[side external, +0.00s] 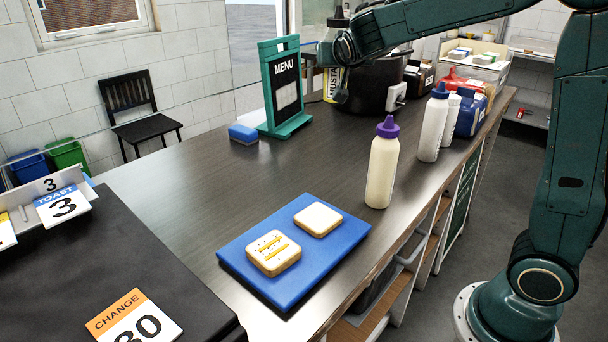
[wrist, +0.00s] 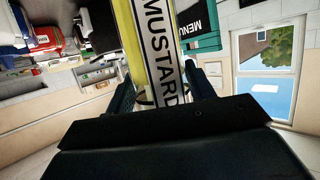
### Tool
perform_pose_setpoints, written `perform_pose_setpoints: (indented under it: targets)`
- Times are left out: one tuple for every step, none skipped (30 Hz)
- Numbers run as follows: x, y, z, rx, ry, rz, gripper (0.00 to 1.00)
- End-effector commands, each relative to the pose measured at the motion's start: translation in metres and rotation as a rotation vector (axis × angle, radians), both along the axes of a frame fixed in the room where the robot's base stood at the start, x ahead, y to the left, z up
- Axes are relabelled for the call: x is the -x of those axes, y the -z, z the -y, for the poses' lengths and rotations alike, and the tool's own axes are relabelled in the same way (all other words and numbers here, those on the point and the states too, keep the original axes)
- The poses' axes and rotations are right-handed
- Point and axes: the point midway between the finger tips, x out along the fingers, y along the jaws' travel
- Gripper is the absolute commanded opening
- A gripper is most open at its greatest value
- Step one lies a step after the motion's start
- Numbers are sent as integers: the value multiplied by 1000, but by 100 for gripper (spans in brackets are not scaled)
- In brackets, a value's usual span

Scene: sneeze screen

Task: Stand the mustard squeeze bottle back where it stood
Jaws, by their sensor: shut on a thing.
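The mustard bottle (side external: 331,88) is at the far end of the counter, between the menu stand and a dark round pot. It has a yellow body, a pale MUSTARD label and a dark top. My gripper (side external: 342,78) is shut on it and hides part of its body. In the wrist view the bottle (wrist: 160,45) runs between the two fingers (wrist: 162,88), with its label facing the camera. The bottle looks roughly upright in the side view. I cannot tell whether its base touches the counter.
The green menu stand (side external: 284,88) is just left of the bottle, and the pot (side external: 366,88) is close on the right. A purple-capped bottle (side external: 382,170) and white bottles (side external: 432,128) line the right edge. A blue board (side external: 240,262) holds toast. The middle counter (side external: 255,175) is clear.

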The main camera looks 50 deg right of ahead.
Motion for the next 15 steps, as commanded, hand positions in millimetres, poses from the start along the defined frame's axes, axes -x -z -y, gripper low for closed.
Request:
perform_pose_setpoints:
  targets:
    - [-1, 3, -1, -1, 34, -1, 23]
    - [0, 4, 0, -2, 59, -3, 23]
    - [1, 6, 1, -5, 91, -5, 23]
    - [1, 8, 1, -6, 116, -6, 23]
    - [2, 9, 2, -7, 141, -7, 23]
    - [4, 11, 2, -10, 174, -10, 23]
    - [5, 12, 2, -11, 199, -10, 23]
    - [7, 13, 1, -14, 225, -10, 23]
    - [8, 14, 1, -16, 257, -13, 23]
    - [10, 15, 0, -18, 280, -13, 23]
    - [12, 15, 0, -19, 304, -14, 23]
    - [14, 16, -1, -21, 332, -14, 23]
    - [15, 16, -2, -23, 351, -16, 23]
    - [17, 16, -3, -25, 369, -16, 23]
    - [19, 17, -4, -26, 390, -17, 23]
